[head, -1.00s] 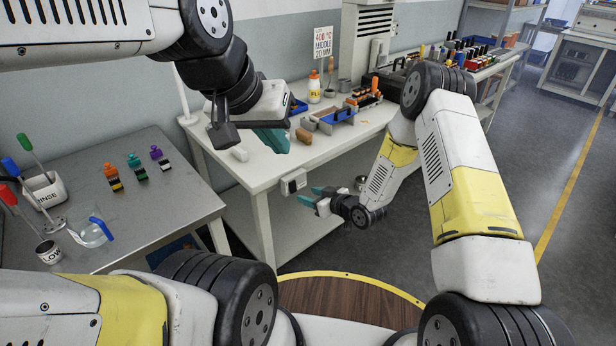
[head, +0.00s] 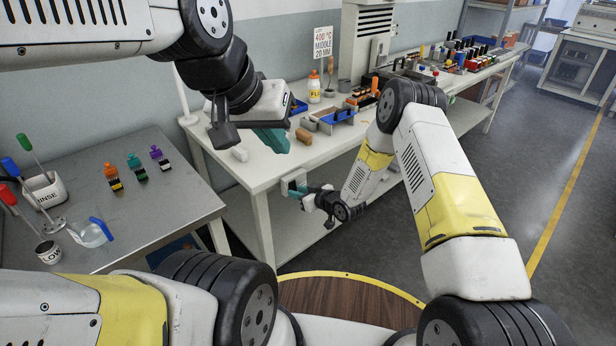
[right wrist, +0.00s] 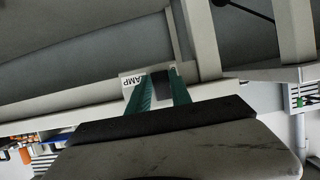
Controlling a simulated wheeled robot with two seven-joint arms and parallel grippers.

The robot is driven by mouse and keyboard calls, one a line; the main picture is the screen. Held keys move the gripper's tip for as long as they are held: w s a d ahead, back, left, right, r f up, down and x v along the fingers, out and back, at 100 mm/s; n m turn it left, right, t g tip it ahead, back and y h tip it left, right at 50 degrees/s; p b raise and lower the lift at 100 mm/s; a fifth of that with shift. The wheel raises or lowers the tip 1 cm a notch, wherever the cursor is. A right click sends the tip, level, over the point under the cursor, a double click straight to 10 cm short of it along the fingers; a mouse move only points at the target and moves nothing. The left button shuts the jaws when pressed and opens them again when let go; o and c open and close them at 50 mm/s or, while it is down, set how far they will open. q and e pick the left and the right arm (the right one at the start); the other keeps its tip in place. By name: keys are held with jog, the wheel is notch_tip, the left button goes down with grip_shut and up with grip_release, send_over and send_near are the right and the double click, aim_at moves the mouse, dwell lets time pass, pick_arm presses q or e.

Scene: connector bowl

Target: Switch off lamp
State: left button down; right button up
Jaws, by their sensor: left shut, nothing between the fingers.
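The lamp switch box shows in the right wrist view as a white plate (right wrist: 131,80) lettered "AMP", upside down, with a dark block (right wrist: 161,86) beside the letters. In the head view the white box (head: 291,178) is on the white table's front edge, partly hidden by my right gripper (head: 297,189). My right gripper's teal fingers (right wrist: 162,88) are apart, with the dark block seen between them. Contact cannot be told. My left gripper (head: 273,141) is shut and empty above the table. A white post (head: 183,98) at the table's back left may be the lamp's stand.
The white table (head: 235,173) carries a blue tray (head: 344,117), a bottle (head: 314,87) and small blocks. Floor at the right is clear.

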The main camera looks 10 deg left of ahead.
grip_shut()
jog(key=shift+w+a+f+t+y, duration=0.1)
jog(key=shift+f+t+y, duration=0.25)
jog(key=shift+t+y, duration=0.45)
jog(key=shift+f+t+y, duration=0.3)
jog(key=shift+t+y, duration=0.3)
jog(key=shift+y, duration=0.4)
jog(key=o, duration=0.9)
grip_release()
